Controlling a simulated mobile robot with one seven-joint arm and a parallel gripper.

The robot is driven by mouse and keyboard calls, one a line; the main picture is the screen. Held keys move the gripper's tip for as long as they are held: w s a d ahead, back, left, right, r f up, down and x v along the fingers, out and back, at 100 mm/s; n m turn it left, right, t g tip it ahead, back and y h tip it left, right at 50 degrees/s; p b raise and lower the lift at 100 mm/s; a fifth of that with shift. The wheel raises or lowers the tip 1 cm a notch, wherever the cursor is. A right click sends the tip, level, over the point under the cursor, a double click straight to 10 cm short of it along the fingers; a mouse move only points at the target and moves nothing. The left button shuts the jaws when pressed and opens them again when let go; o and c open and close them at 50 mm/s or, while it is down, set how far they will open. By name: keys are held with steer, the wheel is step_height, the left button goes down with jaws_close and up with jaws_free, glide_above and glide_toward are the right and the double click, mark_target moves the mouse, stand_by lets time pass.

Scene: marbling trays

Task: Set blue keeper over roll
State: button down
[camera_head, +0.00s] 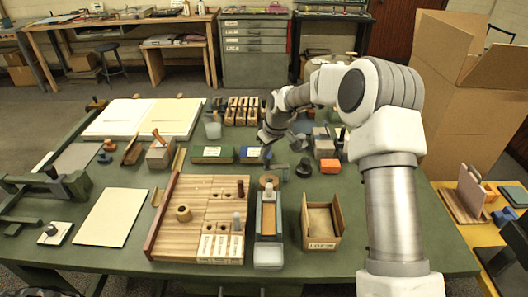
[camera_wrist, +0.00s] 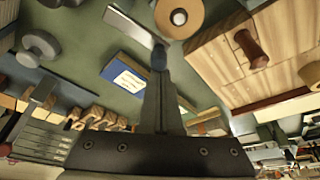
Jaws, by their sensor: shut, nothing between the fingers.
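My gripper (camera_head: 268,143) is over the far middle of the green table, shut and empty. In the wrist view its closed dark fingers (camera_wrist: 158,95) point toward a small dark blue piece (camera_wrist: 158,57) right at their tips; I cannot tell whether they touch. The blue piece also shows just below my gripper in the head view (camera_head: 268,160). I cannot tell whether it is the keeper. A tan roll (camera_head: 269,181) with a pale centre stands at the far end of a narrow blue-sided tray (camera_head: 259,220); it also shows in the wrist view (camera_wrist: 180,14).
A wooden board (camera_head: 188,226) with pegs lies left of the narrow tray, and an open wooden box (camera_head: 336,216) stands right. A blue box (camera_head: 250,155), dark round pieces (camera_head: 304,168) and an orange block (camera_head: 330,166) crowd near my gripper. Another blue piece (camera_head: 504,216) lies at far right.

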steer(key=s+n, duration=0.1)
steer(key=n, duration=0.1)
steer(key=s+d+n+g, duration=0.1)
steer(key=s+n, duration=0.1)
steer(key=shift+y, duration=0.4)
steer(key=shift+w+p, duration=0.25)
steer(key=shift+p, duration=0.05)
steer(key=shift+w, duration=0.65)
steer(key=shift+d+r, duration=0.1)
steer(key=shift+r, duration=0.05)
steer(key=p+v, duration=0.1)
steer(key=v, duration=1.6)
steer(key=shift+w+p, duration=0.2)
steer(key=shift+p, duration=0.1)
steer(key=shift+r, duration=0.15)
